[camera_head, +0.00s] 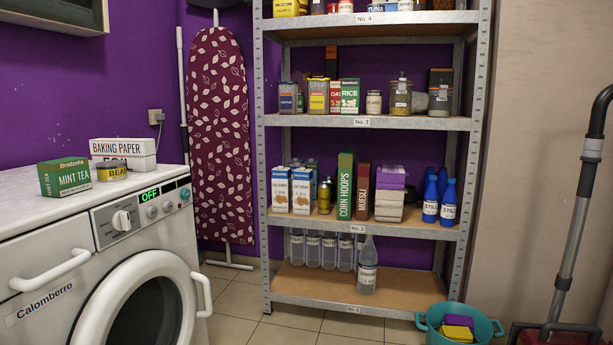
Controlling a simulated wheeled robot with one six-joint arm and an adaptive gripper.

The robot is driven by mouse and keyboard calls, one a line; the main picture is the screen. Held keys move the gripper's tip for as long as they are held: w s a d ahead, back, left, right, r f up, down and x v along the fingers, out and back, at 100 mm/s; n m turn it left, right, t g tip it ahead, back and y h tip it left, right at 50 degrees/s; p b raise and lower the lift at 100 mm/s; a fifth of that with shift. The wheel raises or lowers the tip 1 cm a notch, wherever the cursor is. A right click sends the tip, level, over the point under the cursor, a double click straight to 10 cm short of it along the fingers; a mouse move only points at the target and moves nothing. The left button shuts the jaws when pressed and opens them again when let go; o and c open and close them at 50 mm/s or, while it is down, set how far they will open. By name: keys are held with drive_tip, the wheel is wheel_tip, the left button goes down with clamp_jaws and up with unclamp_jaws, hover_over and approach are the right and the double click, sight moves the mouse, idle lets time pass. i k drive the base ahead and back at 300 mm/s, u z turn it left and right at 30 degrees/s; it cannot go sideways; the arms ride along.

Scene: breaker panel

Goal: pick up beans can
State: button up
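A small, low can with a yellow label reading "BEAN" (111,173) stands on top of the white washing machine (140,188) at the left. It stands between the green mint tea box (64,178) on its left and the washing machine's control panel on its right. A white baking paper box (123,148) is right behind it. My gripper is not in view.
A metal shelf rack (368,122) with boxes, jars and bottles stands in the middle. An ironing board (218,135) leans on the purple wall. A teal bucket (430,331) and a long-handled tool (567,250) are at the right. Some tiled floor is clear.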

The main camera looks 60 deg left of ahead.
sight(109, 171)
drive_tip(key=u, duration=3.3)
drive_tip(key=k, duration=0.55)
drive_tip(key=z, duration=0.4)
drive_tip(key=i, duration=1.65)
drive_tip(key=u, duration=0.6)
